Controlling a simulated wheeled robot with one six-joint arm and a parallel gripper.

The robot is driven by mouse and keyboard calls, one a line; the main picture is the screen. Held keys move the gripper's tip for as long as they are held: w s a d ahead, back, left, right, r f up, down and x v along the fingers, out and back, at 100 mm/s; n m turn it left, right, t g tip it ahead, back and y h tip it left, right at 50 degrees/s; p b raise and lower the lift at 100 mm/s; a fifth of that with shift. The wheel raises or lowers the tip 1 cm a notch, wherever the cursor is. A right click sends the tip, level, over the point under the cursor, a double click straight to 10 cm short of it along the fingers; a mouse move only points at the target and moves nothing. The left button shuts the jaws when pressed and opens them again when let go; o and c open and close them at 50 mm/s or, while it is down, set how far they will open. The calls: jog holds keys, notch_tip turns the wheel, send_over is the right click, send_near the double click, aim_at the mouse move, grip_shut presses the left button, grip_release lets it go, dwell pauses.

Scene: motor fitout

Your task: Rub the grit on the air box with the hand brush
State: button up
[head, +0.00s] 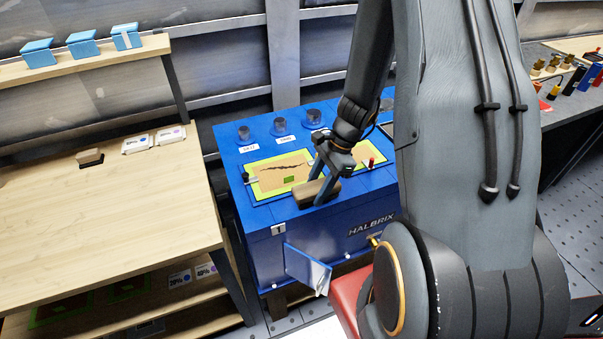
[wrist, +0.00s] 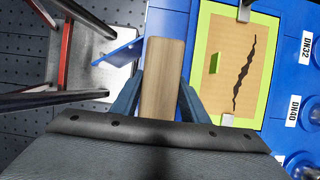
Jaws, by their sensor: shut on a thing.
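My gripper (head: 324,188) is shut on the hand brush, seen as a plain wooden block (wrist: 163,75) between its blue fingers in the wrist view. The brush (head: 308,197) is over the front top edge of the blue box (head: 330,240) marked HALBRIX in the head view; I cannot tell whether it touches. Its bristles are hidden. A tan panel with a green border (head: 262,179) lies on the box top, beside the brush. A dark jagged streak (wrist: 243,72) runs across this panel, with a small green block (wrist: 214,63) near it. I cannot make out loose grit.
Round dark ports (head: 280,125) line the back of the box top. A blue flap (head: 308,268) hangs open at the front. A wooden bench (head: 110,230) stands left, and a cluttered shelf (head: 570,115) right. My arm hides the box's right part.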

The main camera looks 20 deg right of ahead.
aim_at(300, 191)
jog(key=shift+a+f, duration=0.2)
jog(key=shift+a, duration=0.7)
jog(key=shift+c, duration=0.5)
jog(key=shift+a+f, duration=0.15)
jog(key=shift+a, duration=0.6)
jog(key=shift+a+r, duration=0.3)
jog(key=shift+a, duration=0.3)
notch_tip(300, 191, up, 3)
jog(key=shift+s+d+f+p, duration=0.1)
jog(key=shift+p, duration=0.7)
notch_tip(300, 191, up, 5)
jog(key=p, duration=0.4)
jog(key=shift+p, duration=0.4)
